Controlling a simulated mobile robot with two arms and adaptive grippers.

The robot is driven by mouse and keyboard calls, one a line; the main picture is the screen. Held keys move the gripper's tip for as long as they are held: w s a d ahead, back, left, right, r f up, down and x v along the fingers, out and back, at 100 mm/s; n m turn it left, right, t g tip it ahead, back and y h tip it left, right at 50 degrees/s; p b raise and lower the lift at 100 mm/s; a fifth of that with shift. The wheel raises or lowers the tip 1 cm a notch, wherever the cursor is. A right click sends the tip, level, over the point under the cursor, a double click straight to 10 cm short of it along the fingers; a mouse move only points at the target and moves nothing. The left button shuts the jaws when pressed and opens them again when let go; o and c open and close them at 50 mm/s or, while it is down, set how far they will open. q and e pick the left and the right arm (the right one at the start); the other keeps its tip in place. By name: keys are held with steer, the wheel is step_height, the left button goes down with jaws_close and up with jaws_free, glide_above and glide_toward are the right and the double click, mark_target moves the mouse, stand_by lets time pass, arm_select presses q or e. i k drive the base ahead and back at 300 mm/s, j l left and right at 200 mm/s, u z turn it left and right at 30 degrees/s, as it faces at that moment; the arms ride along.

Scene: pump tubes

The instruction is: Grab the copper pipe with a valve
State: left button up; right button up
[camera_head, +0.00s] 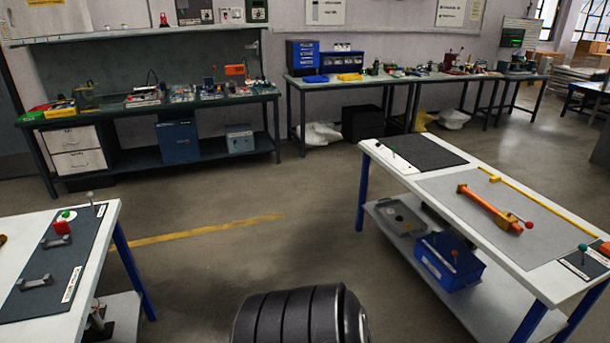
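An orange, copper-coloured pipe (487,208) lies on the grey mat of the right-hand white table (536,272). It lies slantwise, and a red valve knob (528,225) stands at its near right end. Nothing holds it. Neither of my grippers shows in the head view, so their state is hidden.
A thin yellow bar (541,205) lies along the far edge of that table. A blue crate (450,262) and a grey tray (401,217) sit on its lower shelf. Another white table (100,238) with small parts stands left. Open floor (260,210) lies between the tables.

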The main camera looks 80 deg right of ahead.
mark_target(506, 223)
steer(key=z, duration=4.3)
steer(key=i+j+z, duration=0.5)
steer(key=j, duration=0.3)
steer(key=i+j+z, duration=0.25)
steer(key=j, duration=0.2)
